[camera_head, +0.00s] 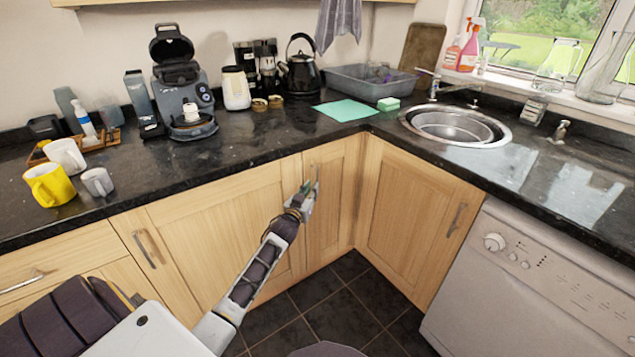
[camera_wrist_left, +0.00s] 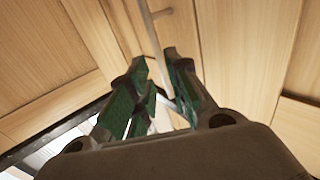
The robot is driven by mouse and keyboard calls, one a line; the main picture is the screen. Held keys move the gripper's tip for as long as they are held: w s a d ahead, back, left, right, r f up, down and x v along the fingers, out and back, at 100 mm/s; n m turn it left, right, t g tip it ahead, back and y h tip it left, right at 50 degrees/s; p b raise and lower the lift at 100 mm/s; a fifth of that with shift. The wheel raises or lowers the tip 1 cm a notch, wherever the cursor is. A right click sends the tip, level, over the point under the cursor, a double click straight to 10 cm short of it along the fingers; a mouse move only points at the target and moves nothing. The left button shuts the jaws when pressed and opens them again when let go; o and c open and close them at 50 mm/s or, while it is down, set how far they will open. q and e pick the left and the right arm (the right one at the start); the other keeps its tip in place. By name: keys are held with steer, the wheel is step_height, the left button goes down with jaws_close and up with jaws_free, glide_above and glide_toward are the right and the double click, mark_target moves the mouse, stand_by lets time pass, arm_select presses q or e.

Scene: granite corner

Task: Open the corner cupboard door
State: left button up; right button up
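The corner cupboard door (camera_head: 328,215) is a narrow pale wood panel at the inner corner below the worktop. It looks shut. Its metal bar handle (camera_head: 317,172) is near the door's top left. My left gripper (camera_head: 308,190) is at this handle. In the left wrist view the handle (camera_wrist_left: 156,45) runs down between the green-padded fingertips of my left gripper (camera_wrist_left: 155,58). The fingers stand apart with a gap around the bar; I cannot tell whether either touches it. My right gripper is in no view.
A wider cupboard door (camera_head: 410,215) meets the corner on the right, beside a white dishwasher (camera_head: 530,285). The black worktop (camera_head: 270,140) overhangs the doors. The dark tiled floor (camera_head: 350,310) before the corner is clear.

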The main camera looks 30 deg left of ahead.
mark_target(318, 180)
arm_select(q)
steer(key=w, duration=0.3)
steer(key=w+a+b, duration=0.1)
steer(key=w, duration=0.2)
steer(key=shift+w+a, duration=0.2)
steer(key=shift+w, duration=0.25)
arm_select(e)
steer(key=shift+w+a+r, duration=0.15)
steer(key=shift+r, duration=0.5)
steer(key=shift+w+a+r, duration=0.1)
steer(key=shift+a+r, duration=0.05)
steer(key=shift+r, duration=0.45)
arm_select(q)
jaws_close()
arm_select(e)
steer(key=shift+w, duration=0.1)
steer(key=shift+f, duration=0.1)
